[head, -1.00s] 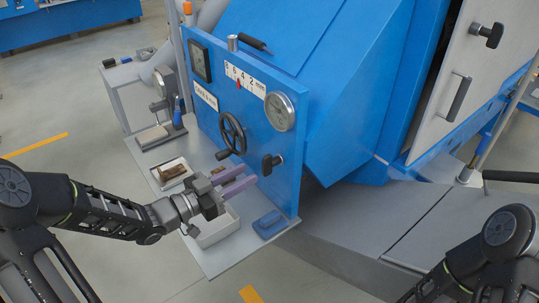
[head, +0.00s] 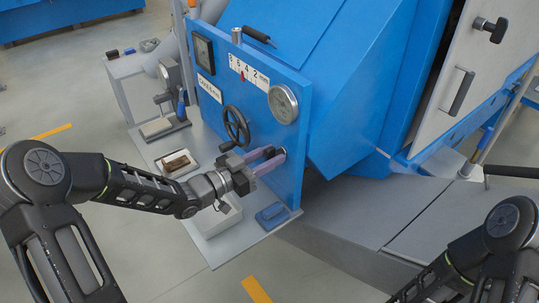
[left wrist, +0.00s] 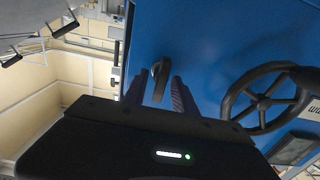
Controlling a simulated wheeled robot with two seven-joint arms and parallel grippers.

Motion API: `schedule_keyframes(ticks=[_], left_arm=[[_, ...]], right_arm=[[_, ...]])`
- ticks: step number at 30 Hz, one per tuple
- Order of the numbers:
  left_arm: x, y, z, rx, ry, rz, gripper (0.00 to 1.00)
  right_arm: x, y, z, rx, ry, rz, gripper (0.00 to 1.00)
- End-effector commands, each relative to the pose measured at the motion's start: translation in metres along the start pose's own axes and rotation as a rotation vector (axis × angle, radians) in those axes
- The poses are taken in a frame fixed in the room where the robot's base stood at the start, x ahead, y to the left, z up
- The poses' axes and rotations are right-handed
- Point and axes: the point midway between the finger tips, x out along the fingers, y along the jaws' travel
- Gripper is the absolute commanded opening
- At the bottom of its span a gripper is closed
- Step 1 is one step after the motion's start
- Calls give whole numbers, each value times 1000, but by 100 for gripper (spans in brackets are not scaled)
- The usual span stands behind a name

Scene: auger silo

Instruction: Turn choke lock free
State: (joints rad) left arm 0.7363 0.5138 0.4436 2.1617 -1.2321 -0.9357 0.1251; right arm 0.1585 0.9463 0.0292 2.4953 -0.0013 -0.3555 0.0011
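The choke lock appears to be the black T-shaped knob (head: 282,153) low on the blue panel (head: 293,180), below the round dial; its label is not readable. My left gripper (head: 275,157) is at the knob, its purple-grey fingers pointing at the panel and partly hiding it in the head view. In the left wrist view the knob (left wrist: 160,72) stands between the two spread fingertips (left wrist: 155,88), with a gap on each side. The left gripper is open. My right arm shows at the lower right of the head view; its gripper is out of the picture.
A black handwheel (head: 236,125) sits close beside the left gripper, also seen in the left wrist view (left wrist: 266,97). The round dial (head: 283,104) is above. A shelf below carries a tray (head: 175,164), a light box (head: 213,219) and a blue block (head: 271,215).

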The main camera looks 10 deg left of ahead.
Motion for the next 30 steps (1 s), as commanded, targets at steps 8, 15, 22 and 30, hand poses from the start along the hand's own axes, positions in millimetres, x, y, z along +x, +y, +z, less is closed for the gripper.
schedule_keyframes(ticks=[8,15,22,30], left_arm=[[0,0,0,0,0,0,28],[0,0,0,0,0,0,8],[0,0,0,0,0,0,0],[0,0,0,-3,0,0,0]], right_arm=[[0,0,0,0,0,0,36],[0,0,0,0,0,0,36],[0,0,0,0,0,0,36],[0,0,0,0,0,0,36]])
